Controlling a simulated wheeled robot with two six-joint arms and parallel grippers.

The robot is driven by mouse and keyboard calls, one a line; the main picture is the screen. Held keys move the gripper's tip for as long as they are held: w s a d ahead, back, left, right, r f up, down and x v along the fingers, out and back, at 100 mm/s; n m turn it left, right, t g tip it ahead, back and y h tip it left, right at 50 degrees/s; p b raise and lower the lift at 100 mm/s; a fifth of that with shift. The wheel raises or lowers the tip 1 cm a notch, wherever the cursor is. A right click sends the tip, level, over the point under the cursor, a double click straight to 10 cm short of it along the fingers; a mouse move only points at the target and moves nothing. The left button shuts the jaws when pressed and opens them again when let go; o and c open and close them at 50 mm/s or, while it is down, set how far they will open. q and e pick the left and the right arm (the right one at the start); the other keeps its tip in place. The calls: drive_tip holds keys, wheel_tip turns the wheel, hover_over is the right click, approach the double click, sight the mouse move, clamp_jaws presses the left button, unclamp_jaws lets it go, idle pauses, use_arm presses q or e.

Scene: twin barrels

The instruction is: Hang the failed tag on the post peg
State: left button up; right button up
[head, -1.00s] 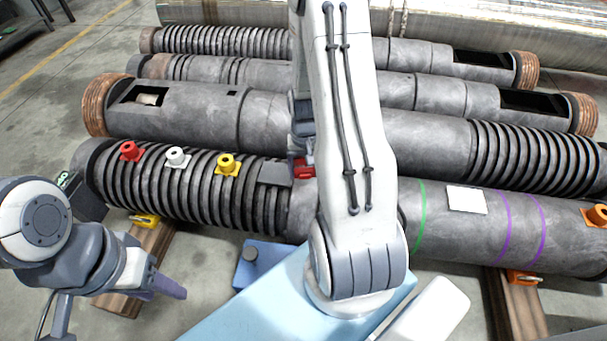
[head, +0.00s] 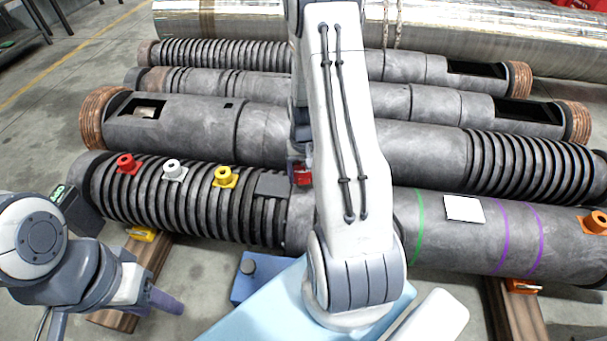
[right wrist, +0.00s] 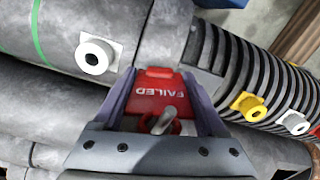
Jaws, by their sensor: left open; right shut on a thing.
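The failed tag (right wrist: 153,95) is a red plate with white FAILED lettering, upside down in the right wrist view. My right gripper (right wrist: 158,92) is shut on it, one finger on each side. A short grey peg (right wrist: 165,119) shows at the tag's red loop; I cannot tell whether it passes through. In the head view a bit of the red tag (head: 302,176) shows beside my right arm, above the front barrel. My right gripper is mostly hidden there. My left gripper (head: 158,297) is open and empty at the lower left. I cannot make out a post.
The front barrel (head: 450,235) carries red (head: 126,163), white (head: 173,170), yellow (head: 224,177) and orange (head: 594,222) fittings. Another white fitting (right wrist: 95,56) is near the tag. More barrels lie behind. A blue block (head: 250,280) and timber (head: 517,315) lie in front.

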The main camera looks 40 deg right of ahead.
drive_tip(key=o, duration=1.2)
wheel_tip(320, 180, up, 10)
drive_tip(key=p, duration=0.3)
drive_tip(key=shift+r, duration=0.2)
drive_tip(key=shift+a, duration=0.1)
